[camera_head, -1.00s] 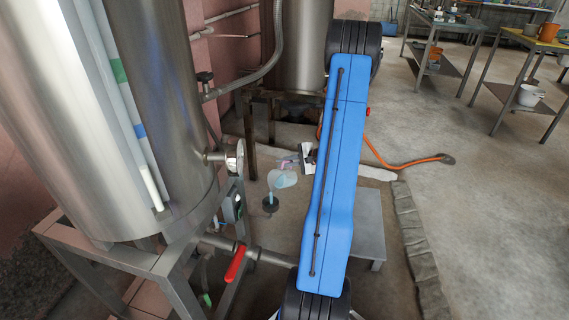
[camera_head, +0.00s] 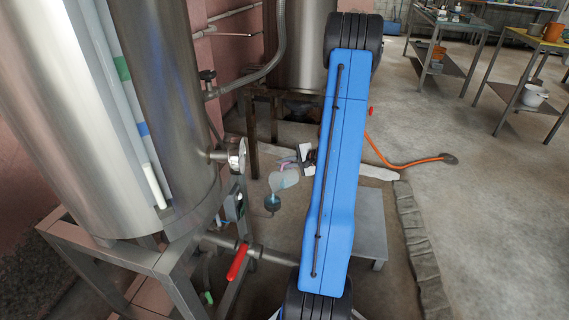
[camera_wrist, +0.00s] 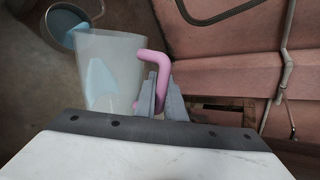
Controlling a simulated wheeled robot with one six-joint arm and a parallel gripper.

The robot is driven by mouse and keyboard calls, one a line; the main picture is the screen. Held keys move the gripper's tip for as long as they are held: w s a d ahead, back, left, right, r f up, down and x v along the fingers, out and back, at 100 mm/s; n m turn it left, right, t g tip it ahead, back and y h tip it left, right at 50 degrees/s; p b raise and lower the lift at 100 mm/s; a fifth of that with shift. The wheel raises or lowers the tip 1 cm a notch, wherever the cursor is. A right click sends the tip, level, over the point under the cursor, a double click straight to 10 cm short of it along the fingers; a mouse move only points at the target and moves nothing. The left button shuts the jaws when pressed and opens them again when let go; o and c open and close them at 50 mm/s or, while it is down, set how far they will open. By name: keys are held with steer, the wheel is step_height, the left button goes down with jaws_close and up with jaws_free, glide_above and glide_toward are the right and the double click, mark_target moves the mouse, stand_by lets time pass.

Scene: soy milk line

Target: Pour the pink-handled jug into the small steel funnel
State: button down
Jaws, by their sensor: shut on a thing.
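The jug (camera_head: 286,180) is translucent with a pink handle (camera_wrist: 150,58) and some blue liquid inside. My gripper (camera_wrist: 160,84) is shut on the handle and holds the jug in the air; in the head view it is partly hidden behind my blue arm. The jug is tilted, its mouth toward the lower left in the head view. The small funnel (camera_head: 272,206) looks dark grey and stands just below the jug's lip. In the wrist view the funnel (camera_wrist: 49,25) shows blue liquid inside, and blue shows between lip and funnel.
A big steel tank (camera_head: 165,100) on a grey frame stands close on the left, with a gauge (camera_head: 237,154) and a red-handled valve (camera_head: 238,262). A second tank (camera_head: 298,50) stands behind. A low grey platform (camera_head: 371,222) is right of my arm.

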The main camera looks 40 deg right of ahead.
steer(key=shift+s+a+f+n+h, duration=0.1)
steer(key=shift+a+f+n+h, duration=0.05)
steer(key=shift+a+n+h, duration=0.75)
steer(key=shift+a, duration=0.15)
steer(key=shift+s+a+r+n+h, duration=0.15)
steer(key=shift+a+n+h, duration=0.15)
steer(key=shift+a, duration=0.3)
steer(key=shift+w+a+r+n+h, duration=0.1)
steer(key=shift+a+r+n+h, duration=0.2)
steer(key=shift+a, duration=0.3)
steer(key=shift+s+a+r+n+h, duration=0.1)
steer(key=shift+a+n+h, duration=0.1)
steer(key=shift+a+h, duration=0.3)
steer(key=shift+a, duration=0.15)
steer(key=shift+a+r+n, duration=0.1)
steer(key=shift+a+n, duration=0.2)
steer(key=shift+a, duration=0.25)
stand_by(0.9)
stand_by(0.4)
